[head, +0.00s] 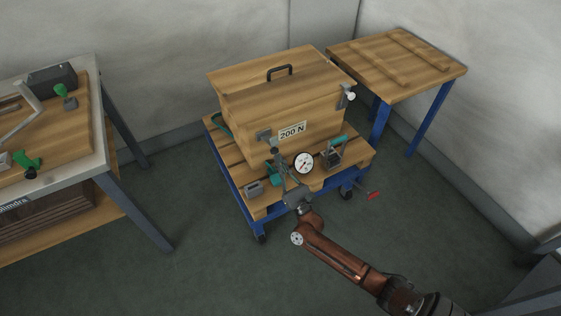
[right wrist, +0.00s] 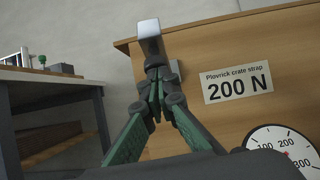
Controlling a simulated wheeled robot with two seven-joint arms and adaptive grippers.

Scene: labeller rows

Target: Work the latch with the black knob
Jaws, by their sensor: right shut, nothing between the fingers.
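A wooden crate (head: 262,107) with a "200 N" label stands on a blue-framed wheeled cart. A grey metal latch (head: 263,135) is on the left part of its front face, and its pale metal end shows in the right wrist view (right wrist: 148,30). A dark knob-like part is close to my fingertips, and I cannot clearly separate it from them. A second latch at the crate's right corner has a white knob (head: 351,96). My right gripper (head: 277,160) is shut and empty, right at the grey latch; its green fingers converge in the wrist view (right wrist: 156,90). My left gripper is out of view.
A round dial gauge (head: 304,163) and a teal-handled clamp device (head: 334,155) sit on the cart's front slats (head: 262,209). A workbench (head: 100,150) stands left, a wooden-topped table (head: 440,72) at the back right. A red-handled item (head: 373,196) juts out low right.

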